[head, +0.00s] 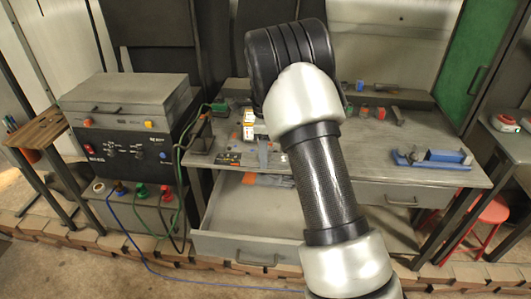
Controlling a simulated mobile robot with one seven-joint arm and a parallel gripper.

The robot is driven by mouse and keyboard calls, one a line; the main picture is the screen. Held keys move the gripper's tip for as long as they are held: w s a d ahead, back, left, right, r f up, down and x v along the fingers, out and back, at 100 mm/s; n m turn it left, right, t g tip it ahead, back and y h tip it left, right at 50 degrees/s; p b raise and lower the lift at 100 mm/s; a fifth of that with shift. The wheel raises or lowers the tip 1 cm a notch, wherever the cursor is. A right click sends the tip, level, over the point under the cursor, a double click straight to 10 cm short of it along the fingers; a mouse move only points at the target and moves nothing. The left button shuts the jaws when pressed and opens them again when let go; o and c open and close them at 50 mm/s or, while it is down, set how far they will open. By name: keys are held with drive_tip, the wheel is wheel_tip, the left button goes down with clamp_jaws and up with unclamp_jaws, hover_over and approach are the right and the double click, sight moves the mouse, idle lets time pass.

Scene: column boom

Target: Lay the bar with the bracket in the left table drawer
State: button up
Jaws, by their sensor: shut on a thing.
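The left table drawer (232,248) is pulled out below the tabletop, its inside open to view. A blue-grey and orange item shows near its back, partly hidden. My arm crosses the picture in front of the table and hides much of the middle. My gripper (262,140), small and partly covered by my arm, is at the table's front edge, above the back of the drawer. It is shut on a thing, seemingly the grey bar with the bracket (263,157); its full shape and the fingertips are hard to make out.
The right drawer (388,196) is shut. A blue clamp-like tool (432,158) lies on the table's right side, and small blocks stand along the back. A power unit (125,140) with cables stands left. A red stool (485,215) is at right.

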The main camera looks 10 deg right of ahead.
drive_tip(key=shift+f+b, duration=6.95)
drive_tip(key=shift+f, duration=3.15)
drive_tip(key=shift+f+b, duration=0.75)
drive_tip(key=shift+f, duration=0.95)
drive_tip(key=o, duration=1.4)
drive_tip(key=shift+o, duration=0.3)
drive_tip(key=shift+f, duration=0.15)
